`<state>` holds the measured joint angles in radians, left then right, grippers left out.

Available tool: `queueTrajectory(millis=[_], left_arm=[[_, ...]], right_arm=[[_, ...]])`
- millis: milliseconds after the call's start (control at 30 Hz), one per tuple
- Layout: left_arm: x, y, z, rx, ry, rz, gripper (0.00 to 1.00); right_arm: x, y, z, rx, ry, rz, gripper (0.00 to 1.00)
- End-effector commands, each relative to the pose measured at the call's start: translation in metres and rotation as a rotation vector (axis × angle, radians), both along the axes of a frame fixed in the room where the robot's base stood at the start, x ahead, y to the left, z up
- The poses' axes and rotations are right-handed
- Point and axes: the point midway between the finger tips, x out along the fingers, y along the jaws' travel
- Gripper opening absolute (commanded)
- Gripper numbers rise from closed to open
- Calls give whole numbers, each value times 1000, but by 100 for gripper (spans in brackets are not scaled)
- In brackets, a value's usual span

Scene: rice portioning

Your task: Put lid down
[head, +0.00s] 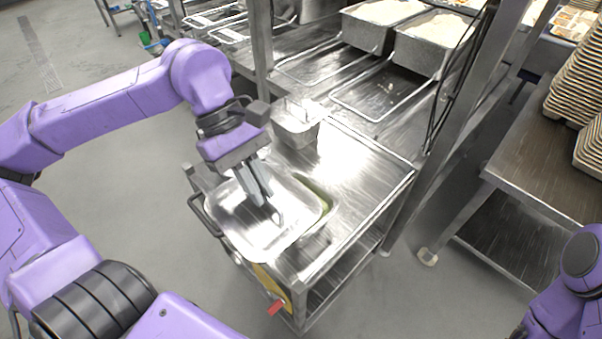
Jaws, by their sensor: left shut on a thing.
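My left gripper (262,196) is shut on the handle of a shiny metal lid (238,228) over a steel cart (365,170). The lid lies over or just above a metal pan whose green contents (318,192) show along the right edge. The lid sits shifted to the left of that edge, and I cannot tell whether it touches the pan. The gripper fingers hide part of the lid's middle. Part of my right arm shows at the lower right, but its gripper is out of view.
A smaller metal container (298,125) stands at the cart's back. A yellow item with a red end (276,307) hangs at the cart's front. Rice-filled pans (420,45) sit on the counter behind. A side table (535,150) with stacked trays is at right. The cart's right top is clear.

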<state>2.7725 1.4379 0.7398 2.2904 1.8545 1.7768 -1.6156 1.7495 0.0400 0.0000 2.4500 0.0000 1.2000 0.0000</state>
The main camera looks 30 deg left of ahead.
Motion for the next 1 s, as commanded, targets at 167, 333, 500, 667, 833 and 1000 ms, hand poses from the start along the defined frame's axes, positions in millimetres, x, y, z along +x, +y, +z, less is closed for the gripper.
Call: queueTrajectory(millis=[167, 333, 500, 667, 833, 1000], left_arm=[[51, 1, -21, 9, 10, 4, 0], [90, 1, -56, 5, 9, 3, 0], [111, 1, -81, 2, 4, 3, 0], [119, 1, -99, 3, 5, 1, 0], [119, 1, -121, 1, 1, 2, 0], [120, 1, -122, 0, 0, 2, 0]], right_arm=[[0, 0, 17, 1, 1, 0, 43], [0, 0, 25, 0, 0, 0, 43], [0, 0, 29, 0, 0, 0, 43], [0, 0, 39, 0, 0, 0, 43], [0, 0, 45, -1, -1, 0, 43], [0, 0, 43, -1, -1, 0, 43]])
